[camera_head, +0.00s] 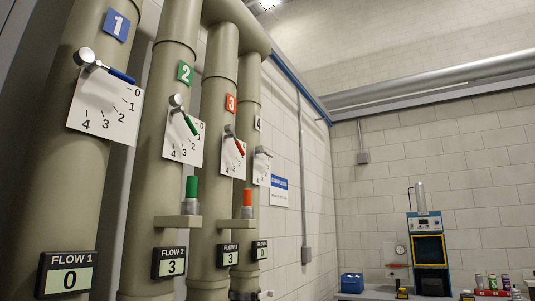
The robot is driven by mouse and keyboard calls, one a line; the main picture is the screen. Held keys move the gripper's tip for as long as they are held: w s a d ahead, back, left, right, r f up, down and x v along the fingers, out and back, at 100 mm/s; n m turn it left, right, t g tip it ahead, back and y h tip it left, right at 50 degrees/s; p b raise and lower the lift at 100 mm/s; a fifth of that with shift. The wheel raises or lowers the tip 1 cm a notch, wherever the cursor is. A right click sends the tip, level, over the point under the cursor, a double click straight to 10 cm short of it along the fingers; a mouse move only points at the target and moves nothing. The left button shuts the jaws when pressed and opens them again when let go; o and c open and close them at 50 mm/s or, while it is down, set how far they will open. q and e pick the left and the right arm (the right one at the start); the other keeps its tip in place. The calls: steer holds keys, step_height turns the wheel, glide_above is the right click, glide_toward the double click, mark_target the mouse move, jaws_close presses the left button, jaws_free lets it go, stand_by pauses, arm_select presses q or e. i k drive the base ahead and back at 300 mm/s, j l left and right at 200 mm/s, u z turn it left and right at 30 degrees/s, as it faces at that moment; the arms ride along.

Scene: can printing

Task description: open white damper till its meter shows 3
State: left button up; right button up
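The white damper lever (264,152) is on the rightmost pipe, under a white "4" tag (258,123). It points to the right near the top of its white dial plate (261,172). Its meter (261,252) low on the same pipe reads 0; the small label above the digit is hard to read. Neither of my grippers shows in the head view.
The pipe 1 blue lever (120,75) is on the left, and its meter (69,274) reads 0. The green lever (190,124) and red lever (239,146) point down-right; their meters (170,263) (230,255) read 3. A machine (429,262) stands on the counter at right.

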mark_target(259, 149)
steer(key=i+l+u, duration=0.15)
steer(key=l, duration=0.2)
steer(key=i+l+u, duration=0.1)
steer(key=l, duration=0.2)
steer(key=i+l+u, duration=0.15)
steer(key=l, duration=0.25)
steer(key=i+l+u, duration=0.1)
steer(key=l, duration=0.25)
steer(key=i+l+u, duration=0.5)
steer(key=l, duration=0.2)
steer(key=i, duration=0.05)
